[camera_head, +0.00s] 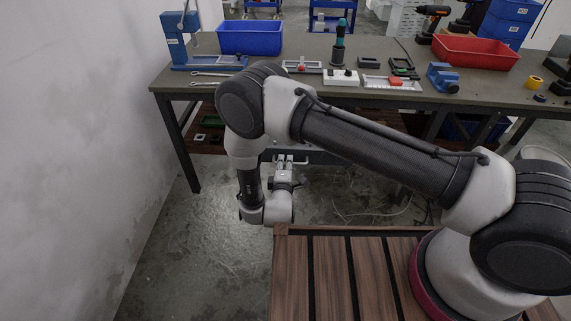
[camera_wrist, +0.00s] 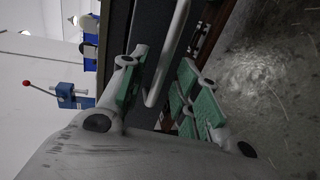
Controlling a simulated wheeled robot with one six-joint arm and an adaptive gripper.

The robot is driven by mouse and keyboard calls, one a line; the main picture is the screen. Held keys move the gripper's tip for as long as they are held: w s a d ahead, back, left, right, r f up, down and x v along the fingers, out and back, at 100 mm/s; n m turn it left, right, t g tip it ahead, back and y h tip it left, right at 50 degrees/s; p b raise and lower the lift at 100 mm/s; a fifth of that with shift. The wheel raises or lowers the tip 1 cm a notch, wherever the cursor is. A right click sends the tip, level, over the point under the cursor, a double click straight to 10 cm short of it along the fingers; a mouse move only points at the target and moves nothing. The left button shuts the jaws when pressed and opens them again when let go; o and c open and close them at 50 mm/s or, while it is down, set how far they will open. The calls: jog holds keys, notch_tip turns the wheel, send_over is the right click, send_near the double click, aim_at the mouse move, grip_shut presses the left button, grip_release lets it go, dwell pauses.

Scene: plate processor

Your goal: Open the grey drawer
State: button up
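The grey drawer (camera_head: 318,156) sits under the workbench, mostly hidden behind my arm in the head view. In the wrist view its dark front (camera_wrist: 152,28) stands upright in the sideways picture, with a pale bar handle (camera_wrist: 168,55) in front of it. My gripper (camera_head: 291,159) is at the drawer front. In the wrist view my gripper (camera_wrist: 163,88) is open, with green-padded fingers on either side of the handle's end. Gaps show between the bar and both pads. The drawer looks shut, though little of it shows.
The workbench (camera_head: 460,88) carries a blue bin (camera_head: 250,37), a red bin (camera_head: 475,51), a blue press (camera_head: 180,45) and several tools. A bench leg (camera_head: 178,145) stands left of my gripper. Loose cables (camera_head: 375,212) lie on the floor. A bare wall (camera_head: 70,150) is at the left.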

jog(key=v, duration=0.6)
dwell(0.3)
